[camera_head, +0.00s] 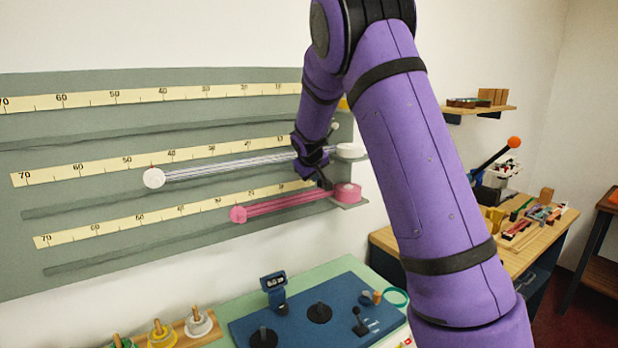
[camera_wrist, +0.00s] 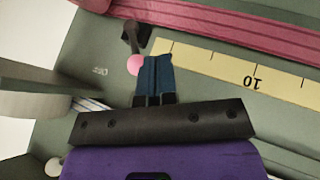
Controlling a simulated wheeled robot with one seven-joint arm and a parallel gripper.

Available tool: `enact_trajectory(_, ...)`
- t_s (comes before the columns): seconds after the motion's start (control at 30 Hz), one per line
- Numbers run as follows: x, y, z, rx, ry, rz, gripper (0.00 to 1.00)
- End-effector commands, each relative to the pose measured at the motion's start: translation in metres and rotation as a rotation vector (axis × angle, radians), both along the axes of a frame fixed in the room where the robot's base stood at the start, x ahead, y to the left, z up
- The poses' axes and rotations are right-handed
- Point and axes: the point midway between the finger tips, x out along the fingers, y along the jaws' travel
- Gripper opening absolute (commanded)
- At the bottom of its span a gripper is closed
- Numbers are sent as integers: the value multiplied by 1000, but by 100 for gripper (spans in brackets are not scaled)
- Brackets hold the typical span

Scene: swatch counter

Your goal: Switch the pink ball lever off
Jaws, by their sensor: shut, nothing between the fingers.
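The pink ball lever shows in the wrist view as a small pink ball (camera_wrist: 134,65) on a short dark arm (camera_wrist: 130,36) against the grey board. My gripper's fingers (camera_wrist: 155,62) are shut with nothing between them. They are right beside the ball, on its right, and overlap its edge in the picture; I cannot tell if they touch. In the head view my gripper (camera_head: 325,184) is at the board's right end, and the ball cannot be made out.
Pink bands (camera_head: 285,204) run to a pink spool (camera_head: 347,193) just right of my gripper. White bands (camera_head: 230,168) run above to a white spool (camera_head: 350,150). Ruler strips (camera_wrist: 210,72) line the board. A green counter with a blue panel (camera_head: 300,318) lies below.

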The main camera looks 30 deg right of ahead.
Motion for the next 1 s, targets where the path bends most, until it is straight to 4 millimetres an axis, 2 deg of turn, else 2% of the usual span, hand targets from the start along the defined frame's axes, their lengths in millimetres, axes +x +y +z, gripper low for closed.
enact_trajectory(1.0, 0, -4, 5, 64, 1, -1, 0)
